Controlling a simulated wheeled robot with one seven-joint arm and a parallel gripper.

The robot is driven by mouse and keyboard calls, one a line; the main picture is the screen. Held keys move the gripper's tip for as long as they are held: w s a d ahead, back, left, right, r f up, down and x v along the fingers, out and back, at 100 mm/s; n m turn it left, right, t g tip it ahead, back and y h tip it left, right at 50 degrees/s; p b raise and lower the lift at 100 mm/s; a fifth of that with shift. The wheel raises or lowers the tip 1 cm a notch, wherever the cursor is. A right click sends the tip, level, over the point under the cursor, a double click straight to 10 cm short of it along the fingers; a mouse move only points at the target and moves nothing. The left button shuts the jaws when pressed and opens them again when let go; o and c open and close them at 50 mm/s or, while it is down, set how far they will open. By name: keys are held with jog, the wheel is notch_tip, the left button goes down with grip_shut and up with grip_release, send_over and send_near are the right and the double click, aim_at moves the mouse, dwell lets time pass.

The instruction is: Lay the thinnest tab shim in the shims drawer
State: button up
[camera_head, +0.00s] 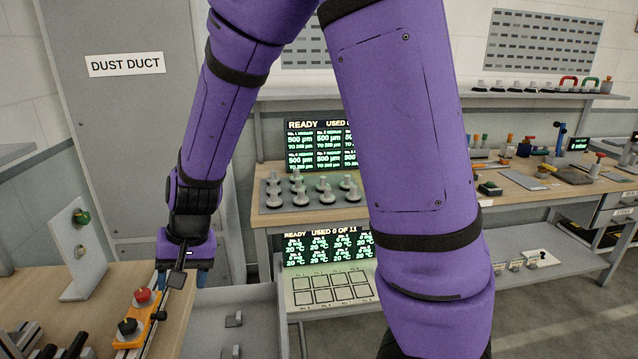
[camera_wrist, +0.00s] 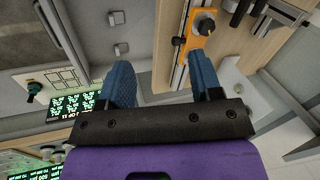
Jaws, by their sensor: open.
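An open grey drawer (camera_head: 262,308) lies below and right of my gripper in the head view; I see no readable label on it. Two small grey tabbed pieces lie in it, a far one (camera_head: 234,319) and a near one (camera_head: 236,351). They look like tab shims, and I cannot tell which is thinner. They also seem to show in the wrist view, one (camera_wrist: 121,48) beside my left finger and one (camera_wrist: 116,17) above it. My gripper (camera_head: 182,280) is open, with its blue fingers (camera_wrist: 163,80) apart and nothing seen between them. It is above the bench edge, beside the drawer.
A white upright plate (camera_head: 85,250) stands further left. A tray of several grey knobbed pieces (camera_head: 268,208) and lit displays (camera_head: 303,150) are behind.

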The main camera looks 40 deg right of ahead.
jog(key=s+d+r+n+t, duration=0.1)
jog(key=s+d+r, duration=0.3)
jog(key=r, duration=0.3)
jog(key=s+d+r+n+t, duration=0.1)
jog(key=s+d+r, duration=0.3)
jog(key=r, duration=0.3)
jog(key=s+d+r+h, duration=0.1)
jog(key=s+d+r, duration=0.2)
jog(key=s, duration=0.3)
jog(key=s+d+r+n+t+h, duration=0.1)
jog(key=s+d+r+h, duration=0.1)
jog(key=s, duration=0.4)
jog(key=d+r, duration=0.1)
jog(key=d, duration=0.1)
jog(key=shift+d+r+n+t, duration=0.3)
jog(key=shift+d+r, duration=0.05)
jog(key=shift+d, duration=0.05)
